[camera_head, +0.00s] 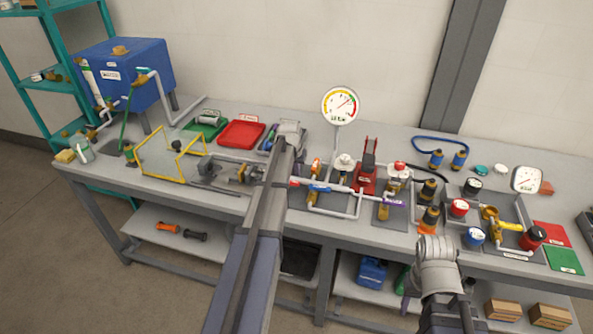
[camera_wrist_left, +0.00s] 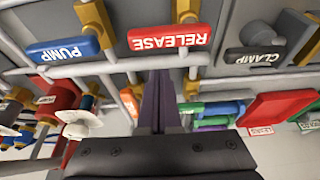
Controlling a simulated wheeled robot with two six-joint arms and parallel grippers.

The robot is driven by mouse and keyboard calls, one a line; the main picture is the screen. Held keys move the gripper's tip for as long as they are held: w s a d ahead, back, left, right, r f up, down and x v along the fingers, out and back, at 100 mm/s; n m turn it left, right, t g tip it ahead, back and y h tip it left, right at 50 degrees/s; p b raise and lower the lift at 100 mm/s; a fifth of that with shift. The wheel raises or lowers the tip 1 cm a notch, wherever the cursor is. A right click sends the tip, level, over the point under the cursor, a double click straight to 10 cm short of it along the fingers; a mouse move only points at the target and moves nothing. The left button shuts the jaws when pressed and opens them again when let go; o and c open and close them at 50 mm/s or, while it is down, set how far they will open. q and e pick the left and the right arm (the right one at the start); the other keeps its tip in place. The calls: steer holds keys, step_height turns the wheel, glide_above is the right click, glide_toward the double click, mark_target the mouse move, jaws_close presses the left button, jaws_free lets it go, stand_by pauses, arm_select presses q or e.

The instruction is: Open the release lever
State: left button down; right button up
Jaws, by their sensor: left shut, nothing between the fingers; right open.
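The release lever (camera_wrist_left: 168,39) is a red bar labelled RELEASE, on a brass-coloured mount, upside down in the left wrist view. In the head view only a small red end (camera_head: 294,183) shows beside my left arm. My left gripper (camera_wrist_left: 160,78) is shut and empty. Its fingertips appear just below the lever in the wrist picture; whether they touch it I cannot tell. In the head view, my left gripper (camera_head: 281,148) reaches over the bench and hides part of the panel. My right gripper (camera_head: 458,312) is low at the right, open, its fingers barely distinguishable.
The blue PUMP lever (camera_wrist_left: 63,50) and dark CLAMP lever (camera_wrist_left: 255,58) flank the red one. Grey pipes (camera_wrist_left: 110,68) run close by. A round gauge (camera_head: 341,104) stands behind. A red tray (camera_head: 241,134) and yellow frame (camera_head: 157,177) lie left of my arm.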

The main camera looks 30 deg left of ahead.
arm_select(q)
steer(key=s, duration=0.2)
steer(key=shift+s+d+r, duration=0.25)
steer(key=shift+s+d, duration=0.15)
steer(key=shift+w, duration=0.1)
